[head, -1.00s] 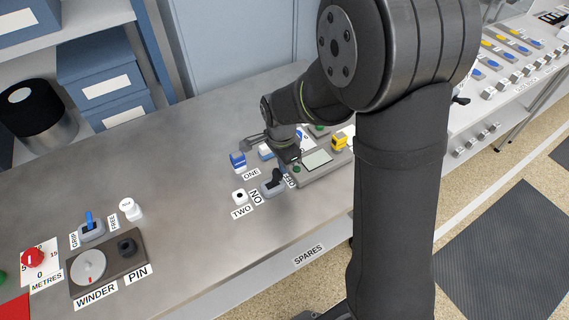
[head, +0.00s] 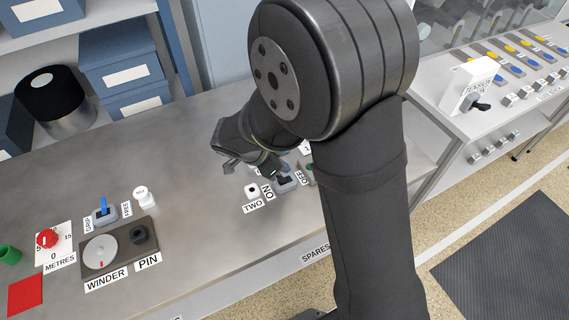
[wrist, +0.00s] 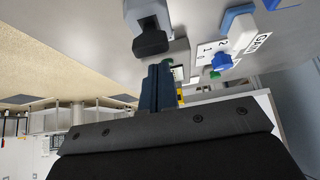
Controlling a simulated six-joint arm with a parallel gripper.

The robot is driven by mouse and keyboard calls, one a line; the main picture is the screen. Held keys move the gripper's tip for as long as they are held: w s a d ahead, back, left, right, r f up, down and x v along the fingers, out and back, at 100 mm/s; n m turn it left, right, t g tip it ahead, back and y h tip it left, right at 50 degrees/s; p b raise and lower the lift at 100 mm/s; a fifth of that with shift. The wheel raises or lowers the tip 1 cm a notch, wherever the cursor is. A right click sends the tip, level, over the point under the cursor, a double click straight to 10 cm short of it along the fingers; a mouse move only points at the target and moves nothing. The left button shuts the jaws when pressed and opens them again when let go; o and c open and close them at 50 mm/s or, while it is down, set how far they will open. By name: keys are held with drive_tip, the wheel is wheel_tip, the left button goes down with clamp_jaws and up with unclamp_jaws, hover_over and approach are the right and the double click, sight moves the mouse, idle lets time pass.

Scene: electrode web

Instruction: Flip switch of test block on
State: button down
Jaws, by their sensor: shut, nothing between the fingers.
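The test block switch (head: 285,182) is a grey base with a black lever, on the bench between the ON label (head: 268,191) and the OFF label (head: 303,177). In the wrist view the black lever (wrist: 150,42) hangs at the top centre from its pale grey base. My gripper (wrist: 158,88) is shut and empty, its fingers just below the lever in that picture. A small gap or contact with the lever cannot be told. In the head view my gripper is close above the switch, partly hidden by my arm. Which way the lever leans is unclear.
A blue knob (wrist: 222,62) and a blue-and-white stamp-like piece (wrist: 240,28) show in the wrist view. The winder plate (head: 118,255) is at the front left. The bench between is clear.

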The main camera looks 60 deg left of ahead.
drive_tip(key=shift+r, duration=0.15)
drive_tip(key=shift+r, duration=0.65)
drive_tip(key=shift+w+r, duration=0.15)
drive_tip(key=shift+w, duration=0.15)
drive_tip(key=w+r+v, duration=0.1)
drive_tip(key=v, duration=0.8)
drive_tip(key=shift+w+r, duration=0.15)
drive_tip(key=shift+w, duration=0.05)
